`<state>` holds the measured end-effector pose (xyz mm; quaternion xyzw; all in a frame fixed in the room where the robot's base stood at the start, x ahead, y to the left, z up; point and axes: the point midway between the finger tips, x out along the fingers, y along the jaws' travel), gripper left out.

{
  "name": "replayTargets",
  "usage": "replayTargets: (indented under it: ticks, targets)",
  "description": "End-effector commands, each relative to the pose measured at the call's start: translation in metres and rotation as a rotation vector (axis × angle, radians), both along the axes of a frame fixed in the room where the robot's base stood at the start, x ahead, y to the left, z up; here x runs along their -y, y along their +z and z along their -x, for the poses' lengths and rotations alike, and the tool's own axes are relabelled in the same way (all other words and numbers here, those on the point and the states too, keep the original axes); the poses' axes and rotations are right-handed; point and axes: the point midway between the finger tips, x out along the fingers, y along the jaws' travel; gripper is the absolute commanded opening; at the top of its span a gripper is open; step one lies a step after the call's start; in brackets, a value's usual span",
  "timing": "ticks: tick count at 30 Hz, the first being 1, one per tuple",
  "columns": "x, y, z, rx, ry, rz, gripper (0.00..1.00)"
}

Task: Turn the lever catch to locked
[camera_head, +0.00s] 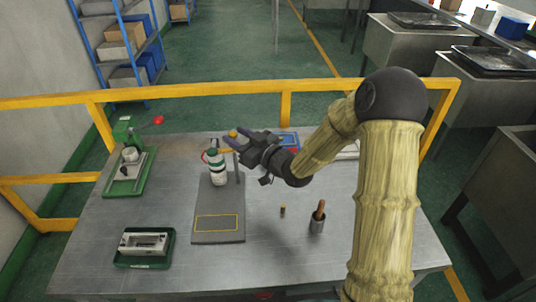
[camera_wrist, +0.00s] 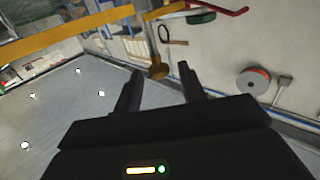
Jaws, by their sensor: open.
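The injector (camera_head: 215,166), a white, green and red canister, stands on a dark grey base plate (camera_head: 218,237) with a post beside it. A small yellow knob (camera_head: 233,133) shows at my fingertips above the canister; it looks like part of the lever catch. In the wrist view a brass-yellow knob (camera_wrist: 158,71) on a thin stem lies between my two dark fingers, or just beyond them. Contact cannot be told. My gripper (camera_head: 230,140) is open, pointing left over the post. It hides part of the mechanism, and the catch's locked or unlocked position cannot be read.
A green press (camera_head: 126,172) with a red-tipped handle stands at the table's left. A green tray (camera_head: 149,262) holds a metal block. A small brass piece (camera_head: 282,211) and a cup (camera_head: 317,224) with a wooden-handled tool stand right. A yellow rail (camera_head: 190,91) runs behind.

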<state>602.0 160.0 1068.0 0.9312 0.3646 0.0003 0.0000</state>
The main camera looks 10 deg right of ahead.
Motion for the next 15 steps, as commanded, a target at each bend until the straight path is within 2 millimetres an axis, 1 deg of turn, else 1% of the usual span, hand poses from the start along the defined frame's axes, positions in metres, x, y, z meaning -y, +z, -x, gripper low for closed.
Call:
replayTargets:
  ticks: [1, 15]
  targets:
    - [0.007, -0.002, 0.007, -0.001, -0.004, 0.001, 0.41]
    - [0.070, -0.002, 0.076, 0.000, -0.003, 0.001, 0.41]
